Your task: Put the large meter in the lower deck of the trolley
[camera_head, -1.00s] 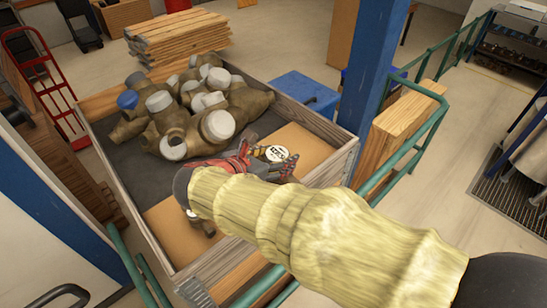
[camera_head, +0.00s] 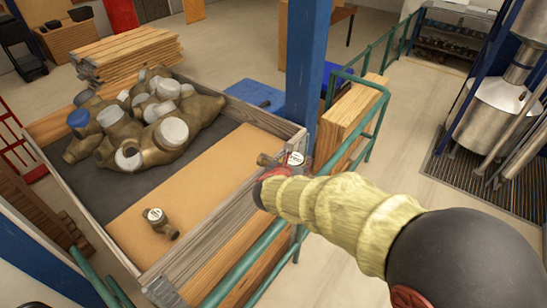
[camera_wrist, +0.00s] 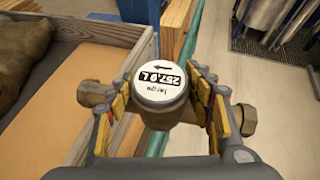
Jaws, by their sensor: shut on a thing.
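My gripper (camera_wrist: 164,88) is shut on a brass meter (camera_wrist: 98,93) with a round white top, a black number display and an arrow. Its fingers clasp both sides of the round body, and brass pipe ends stick out left and right. In the head view, the held meter (camera_head: 268,159) is near the right corner of the wooden crate, partly hidden by my gripper (camera_head: 277,173). A smaller-looking brass meter (camera_head: 168,229) lies on the crate's tan board. I cannot make out a decked trolley for certain.
The wooden crate (camera_head: 215,252) holds a pile of brass meters (camera_head: 150,135) at its back left. A blue post (camera_head: 306,75), green railing (camera_head: 372,125) and wooden boards (camera_head: 345,118) stand close right. A rack (camera_head: 455,45) stands farther back. Open floor (camera_head: 405,130) lies to the right.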

